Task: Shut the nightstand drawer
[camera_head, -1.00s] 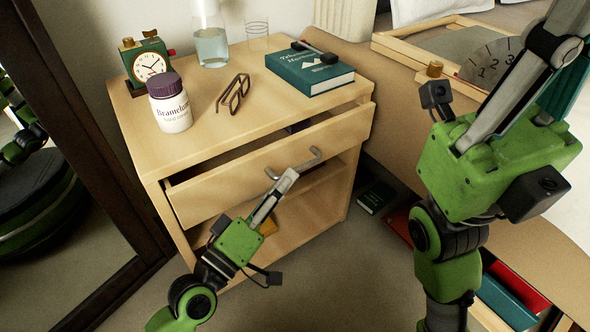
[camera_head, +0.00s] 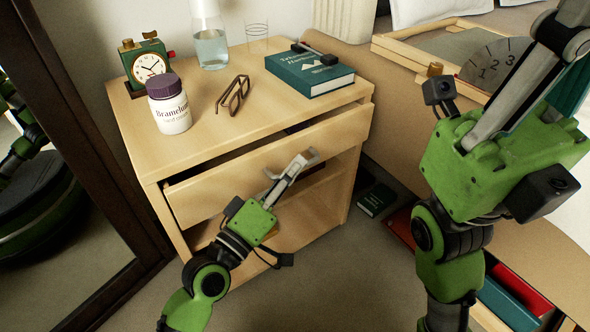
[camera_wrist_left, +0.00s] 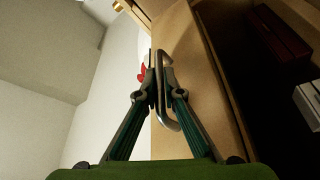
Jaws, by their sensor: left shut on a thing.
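The nightstand (camera_head: 150,135) is light wood. Its drawer (camera_head: 225,192) is slightly open, with a narrow dark gap behind the top of its front. My left gripper (camera_head: 303,160) is at the middle of the drawer front, shut on the metal drawer handle (camera_wrist_left: 170,118). The left wrist view shows both fingertips (camera_wrist_left: 158,82) closed around the handle bar. In the head view the fingers hide most of the handle. My right gripper is raised over the bed side at the right, away from the drawer; its fingertips are not clearly visible.
On the nightstand top are a clock (camera_head: 147,65), a jar (camera_head: 169,104), glasses (camera_head: 234,95), a carafe (camera_head: 210,46), a tumbler (camera_head: 257,38) and a teal book (camera_head: 310,75). A dark-framed mirror (camera_head: 85,130) stands left. A book (camera_head: 376,200) lies on the floor right.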

